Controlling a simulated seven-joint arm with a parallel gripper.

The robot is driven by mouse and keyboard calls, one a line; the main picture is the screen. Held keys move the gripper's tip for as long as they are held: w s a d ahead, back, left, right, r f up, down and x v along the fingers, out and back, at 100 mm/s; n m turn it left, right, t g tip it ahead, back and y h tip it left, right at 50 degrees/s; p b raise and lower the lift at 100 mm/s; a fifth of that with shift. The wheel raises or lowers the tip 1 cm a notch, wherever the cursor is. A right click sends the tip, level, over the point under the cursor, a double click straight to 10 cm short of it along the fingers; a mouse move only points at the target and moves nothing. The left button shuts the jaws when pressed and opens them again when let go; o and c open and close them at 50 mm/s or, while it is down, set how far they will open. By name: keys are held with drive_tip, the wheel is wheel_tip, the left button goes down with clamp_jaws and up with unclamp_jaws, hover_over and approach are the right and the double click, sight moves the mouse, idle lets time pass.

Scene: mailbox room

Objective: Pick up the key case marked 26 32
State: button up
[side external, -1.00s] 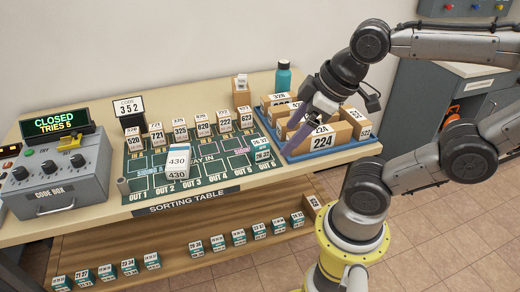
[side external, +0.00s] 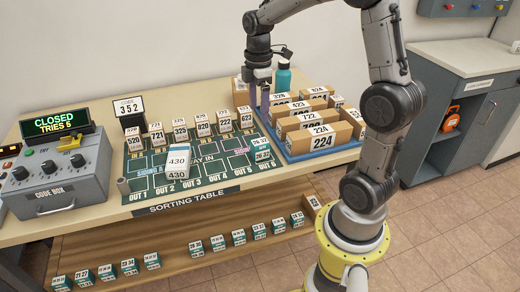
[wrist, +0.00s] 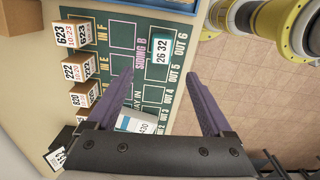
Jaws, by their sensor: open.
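The key case marked 26 32 (side external: 262,155) is a small dark green case with a white label. It sits at the right end of the green sorting mat, near OUT 6. In the wrist view the case (wrist: 162,50) shows beyond my fingertips, roughly midway between their two lines. My gripper (side external: 259,108) points down above the back right part of the mat, beside the blue tray. Its two purple fingers (wrist: 158,75) are apart with nothing held between them.
A blue tray (side external: 318,154) of brown boxes stands right of the mat. A teal bottle (side external: 283,77) is behind my gripper. A row of numbered boxes (side external: 202,125) lines the mat's back; a white 430 box (side external: 178,159) stands mid-mat. More small cases sit on the lower shelf (side external: 182,257).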

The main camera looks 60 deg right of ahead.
sight(260, 142)
drive_tip(key=f, duration=1.2)
drive_tip(key=shift+s+f, duration=0.2)
drive_tip(key=shift+f, duration=0.2)
drive_tip(key=shift+c, duration=0.3)
clamp_jaws()
